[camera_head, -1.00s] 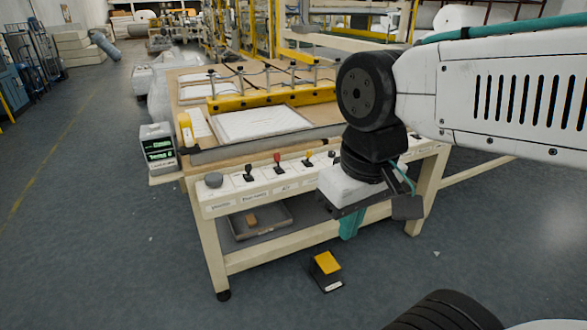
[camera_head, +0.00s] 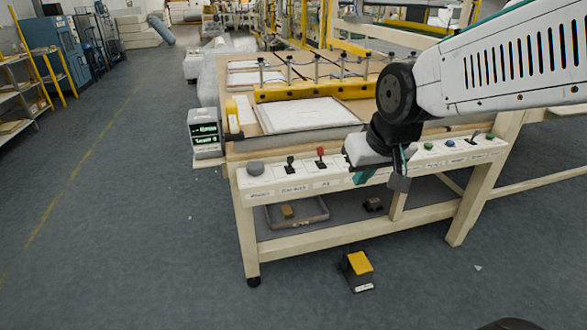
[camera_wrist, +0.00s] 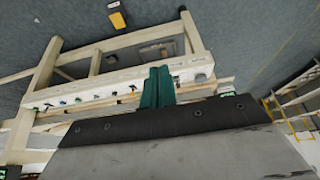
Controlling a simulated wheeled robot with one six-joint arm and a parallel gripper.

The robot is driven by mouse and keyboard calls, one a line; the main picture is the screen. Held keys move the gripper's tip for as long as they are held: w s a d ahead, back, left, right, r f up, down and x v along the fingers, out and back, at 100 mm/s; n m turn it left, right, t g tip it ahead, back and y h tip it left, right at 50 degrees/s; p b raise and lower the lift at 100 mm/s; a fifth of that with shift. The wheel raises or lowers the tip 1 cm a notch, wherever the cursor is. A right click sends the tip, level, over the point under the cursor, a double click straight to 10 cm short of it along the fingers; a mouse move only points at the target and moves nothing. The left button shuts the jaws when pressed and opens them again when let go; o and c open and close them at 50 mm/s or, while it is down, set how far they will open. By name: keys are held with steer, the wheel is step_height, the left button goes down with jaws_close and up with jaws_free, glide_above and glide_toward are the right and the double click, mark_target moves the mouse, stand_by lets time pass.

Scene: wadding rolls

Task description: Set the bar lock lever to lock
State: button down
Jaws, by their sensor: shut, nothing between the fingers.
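The control panel (camera_head: 272,188) runs along the front of the bench. On it, from the left, are a grey knob (camera_head: 255,168), a dark lever (camera_head: 290,163) and a red-topped lever (camera_head: 320,158). I cannot read the labels well enough to tell which lever is the bar lock. My gripper (camera_head: 361,177) is in front of the panel's middle, right of the red-topped lever, and hides that stretch. Its teal fingers are shut and empty in the wrist view (camera_wrist: 157,85), seen against the panel (camera_wrist: 110,90). I cannot tell whether they touch anything.
The bench carries a yellow bar (camera_head: 310,91) and a white pad (camera_head: 305,115). Green and blue buttons (camera_head: 450,143) line the panel's right part. A small display box (camera_head: 206,135) stands left. A yellow-topped pedal (camera_head: 359,265) lies on the floor in front. Floor at left is clear.

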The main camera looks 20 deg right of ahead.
steer(key=w+a+f+t, duration=0.1)
steer(key=w+f+t, duration=0.4)
steer(key=w, duration=0.9)
steer(key=w+a+f+t, duration=0.1)
steer(key=w+f+t, duration=0.2)
steer(key=w+f, duration=0.75)
step_height(320, 180, down, 13)
steer(key=w+a+t, duration=0.1)
steer(key=w+t, duration=0.1)
steer(key=t, duration=0.6)
steer(key=shift+w+r+t, duration=0.2)
steer(key=shift+w+t, duration=0.05)
steer(key=shift+t, duration=0.15)
